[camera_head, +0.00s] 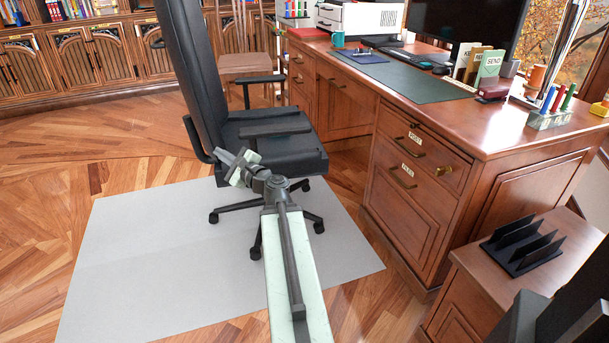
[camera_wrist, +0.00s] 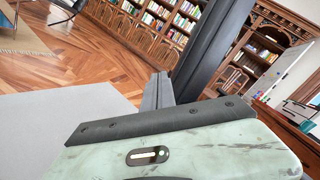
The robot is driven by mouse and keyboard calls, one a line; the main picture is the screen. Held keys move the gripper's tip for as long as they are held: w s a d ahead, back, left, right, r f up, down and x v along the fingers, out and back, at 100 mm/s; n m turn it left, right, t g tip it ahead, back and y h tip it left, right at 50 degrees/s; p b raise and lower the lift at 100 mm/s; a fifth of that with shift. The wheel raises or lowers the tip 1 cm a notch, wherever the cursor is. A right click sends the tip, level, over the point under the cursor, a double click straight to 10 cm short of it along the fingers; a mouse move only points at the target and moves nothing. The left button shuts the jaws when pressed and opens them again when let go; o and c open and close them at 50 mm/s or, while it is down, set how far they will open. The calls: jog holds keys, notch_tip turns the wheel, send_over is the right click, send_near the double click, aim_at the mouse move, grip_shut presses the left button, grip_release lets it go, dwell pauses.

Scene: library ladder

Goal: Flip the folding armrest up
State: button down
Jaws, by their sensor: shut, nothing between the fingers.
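The black office chair (camera_head: 270,151) stands beside the desk with its tall backrest (camera_head: 190,60) on the left. Its near armrest (camera_head: 275,130) is a dark pad lying about level above the seat. The far armrest (camera_head: 262,79) is also level. My gripper (camera_head: 226,159) is shut and empty, at the near side of the chair close to the backrest's lower end and below the near armrest. Whether it touches the chair cannot be told. In the wrist view the shut fingers (camera_wrist: 158,92) show beside a long dark chair part (camera_wrist: 215,45), probably the backrest.
A grey mat (camera_head: 150,240) lies under the chair, with open floor (camera_head: 50,180) to the left. The wooden desk (camera_head: 400,190) stands close on the right. A low cabinet (camera_head: 470,260) with a black rack (camera_head: 522,247) is at lower right. A wooden chair (camera_head: 235,60) stands behind.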

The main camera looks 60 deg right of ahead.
jog(key=s+d+f+m+g+h+b, duration=0.1)
jog(key=s+d+f+m+h+b, duration=0.4)
jog(key=s+d+m, duration=0.3)
jog(key=s+d+f+m+g+h+b, duration=0.2)
jog(key=s+d+f+m+h+b, duration=0.3)
jog(key=s+d, duration=0.5)
jog(key=d+m+h, duration=0.2)
jog(key=d+m, duration=0.1)
jog(key=shift+s+d+f+m+g+b, duration=0.2)
jog(key=shift+s+f+m+g+b, duration=0.1)
jog(key=shift+s+f+b, duration=0.1)
jog(key=shift+w, duration=0.1)
